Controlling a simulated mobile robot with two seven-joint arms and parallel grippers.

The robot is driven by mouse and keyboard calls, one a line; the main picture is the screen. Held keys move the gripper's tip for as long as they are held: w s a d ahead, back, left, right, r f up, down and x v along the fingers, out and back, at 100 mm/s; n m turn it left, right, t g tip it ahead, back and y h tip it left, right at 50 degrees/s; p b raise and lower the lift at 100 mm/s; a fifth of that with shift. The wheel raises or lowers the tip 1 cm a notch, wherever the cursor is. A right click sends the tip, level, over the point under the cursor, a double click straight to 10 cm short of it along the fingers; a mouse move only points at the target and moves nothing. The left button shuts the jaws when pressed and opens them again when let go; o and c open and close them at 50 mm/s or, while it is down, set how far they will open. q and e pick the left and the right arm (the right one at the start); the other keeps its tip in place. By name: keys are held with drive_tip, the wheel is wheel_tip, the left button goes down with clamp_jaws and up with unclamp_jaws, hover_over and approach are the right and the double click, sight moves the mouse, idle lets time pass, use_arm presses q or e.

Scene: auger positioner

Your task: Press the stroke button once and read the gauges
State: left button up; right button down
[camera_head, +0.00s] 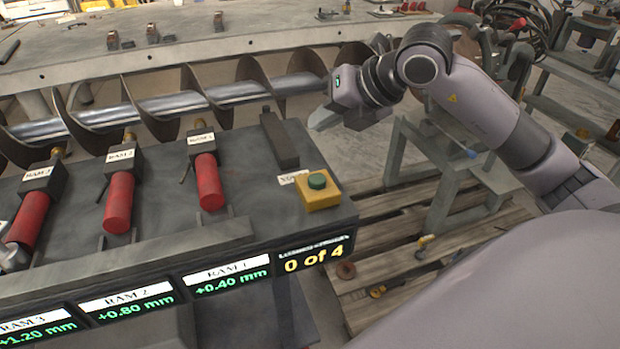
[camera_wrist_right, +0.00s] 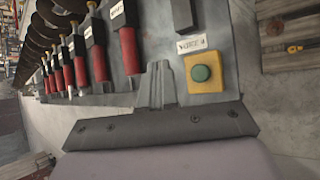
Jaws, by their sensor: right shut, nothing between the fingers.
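The stroke button is a green round button (camera_head: 317,181) on a yellow box at the right end of the grey bench. It also shows in the right wrist view (camera_wrist_right: 201,73), just right of my fingertips. My right gripper (camera_head: 322,120) is shut and empty, above and behind the button, apart from it. The fingers show together in the right wrist view (camera_wrist_right: 158,80). The gauges on the bench front read RAM 1 +0.40 mm (camera_head: 232,281), RAM 2 +0.80 mm (camera_head: 134,306) and RAM 3 +1.20 mm (camera_head: 38,333). A counter (camera_head: 314,259) reads 0 of 4.
Red ram cylinders (camera_head: 209,182) stand on the bench left of the button. A long auger (camera_head: 190,101) runs behind the bench. A grey stand (camera_head: 440,170) and wooden pallet (camera_head: 390,245) are at right.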

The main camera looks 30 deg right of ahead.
sight(322, 179)
drive_tip(key=shift+f, duration=0.15)
wheel_tip(322, 179, down, 8)
drive_tip(key=b, duration=0.6)
drive_tip(key=shift+f+b, duration=0.15)
drive_tip(key=shift+b, duration=0.15)
drive_tip(key=shift+f, duration=0.15)
idle(1.0)
drive_tip(key=shift+f, duration=0.1)
idle(0.6)
drive_tip(key=shift+f+b, duration=0.35)
drive_tip(key=shift+b, duration=0.3)
